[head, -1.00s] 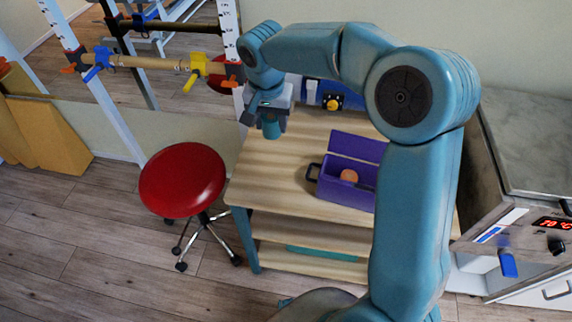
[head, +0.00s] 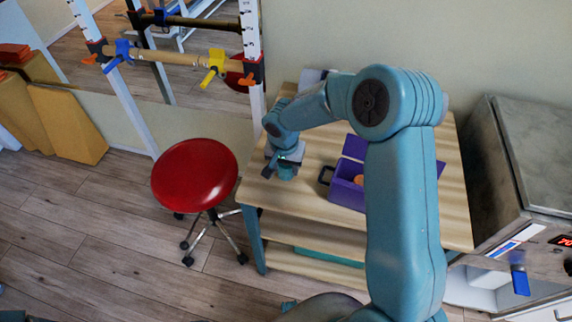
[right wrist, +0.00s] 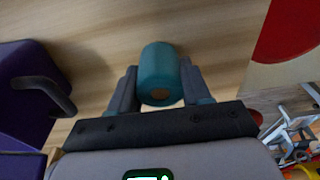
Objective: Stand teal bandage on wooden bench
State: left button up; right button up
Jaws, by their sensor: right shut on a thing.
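The teal bandage (right wrist: 158,70) is a short roll held between the fingers of my right gripper (right wrist: 159,86) in the right wrist view. In the head view, my right gripper (head: 283,163) is shut on it over the left end of the wooden bench (head: 321,146), with the bandage (head: 286,172) under the jaws. Bench wood (right wrist: 110,25) shows behind the bandage in the wrist view. I cannot tell whether the bandage touches the top. My left gripper is not in view.
An open purple box (head: 346,188) with an orange thing inside stands on the bench, right of my gripper. A red stool (head: 194,175) stands left of the bench. A metal cabinet (head: 540,150) is at the right. The bench's front left corner is clear.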

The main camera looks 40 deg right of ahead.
aim_at(284, 168)
jog(key=shift+s, duration=0.1)
jog(key=shift+f, duration=0.1)
jog(key=o, duration=1)
jog(key=shift+o, duration=0.2)
jog(key=shift+r, duration=0.4)
jog(key=r, duration=0.7)
jog(key=s+a+r, duration=0.1)
jog(key=r, duration=0.2)
jog(key=shift+a+r, duration=0.1)
jog(key=shift+r, duration=0.65)
